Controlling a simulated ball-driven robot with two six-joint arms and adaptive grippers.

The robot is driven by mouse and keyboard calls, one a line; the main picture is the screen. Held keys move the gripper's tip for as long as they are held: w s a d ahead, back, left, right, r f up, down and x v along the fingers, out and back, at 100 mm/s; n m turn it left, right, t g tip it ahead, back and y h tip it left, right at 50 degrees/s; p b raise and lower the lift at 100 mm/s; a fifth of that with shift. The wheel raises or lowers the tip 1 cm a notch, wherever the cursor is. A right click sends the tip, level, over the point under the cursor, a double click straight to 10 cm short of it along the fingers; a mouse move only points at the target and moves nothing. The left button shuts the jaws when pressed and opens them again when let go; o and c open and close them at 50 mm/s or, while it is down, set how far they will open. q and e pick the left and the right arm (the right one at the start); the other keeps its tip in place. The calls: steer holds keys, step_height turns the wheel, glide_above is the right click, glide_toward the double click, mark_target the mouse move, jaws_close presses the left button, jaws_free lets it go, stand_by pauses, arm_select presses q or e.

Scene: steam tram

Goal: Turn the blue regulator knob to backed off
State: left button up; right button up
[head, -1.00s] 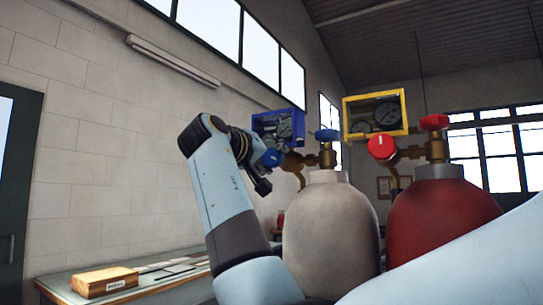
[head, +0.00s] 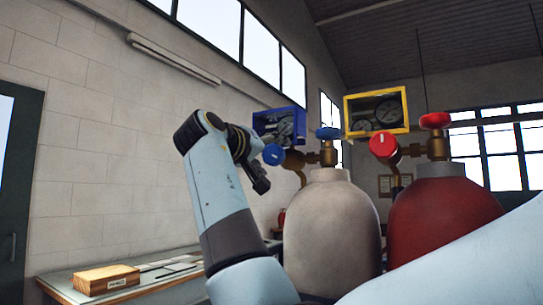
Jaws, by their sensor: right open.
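The blue regulator knob (head: 273,155) faces me at the left end of a brass regulator (head: 294,160) on the cream cylinder (head: 331,235). It carries a small pale mark, too small to read its angle surely. A blue-framed gauge box (head: 257,121) stands just above and behind it. My right gripper (head: 261,178) is open, just left of and slightly below the knob, and appears empty. A small gap seems to show between its dark fingers and the knob, but the depth is hard to judge. My left gripper is out of view.
A blue valve handwheel (head: 327,133) tops the cream cylinder. To the right stands a red cylinder (head: 446,218) with a red knob (head: 383,145), a red handwheel (head: 435,120) and a yellow-framed gauge box (head: 347,115). A bench (head: 180,287) with a wooden block (head: 106,279) lies low left.

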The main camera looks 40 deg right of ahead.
steer(key=v, duration=0.6)
steer(key=shift+a, duration=0.35)
steer(key=shift+s, duration=0.1)
steer(key=a+f+m+b, duration=0.3)
steer(key=m+b, duration=0.3)
steer(key=b, duration=1)
steer(key=shift+m, duration=0.5)
steer(key=d+r+b, duration=0.1)
steer(key=d, duration=0.2)
steer(key=w+d+r+b, duration=0.1)
steer(key=d, duration=0.2)
steer(key=w+d+r, duration=0.1)
steer(key=d, duration=0.2)
steer(key=shift+w+d+b, duration=0.15)
steer(key=shift+w+b, duration=0.05)
steer(key=shift+b, duration=0.2)
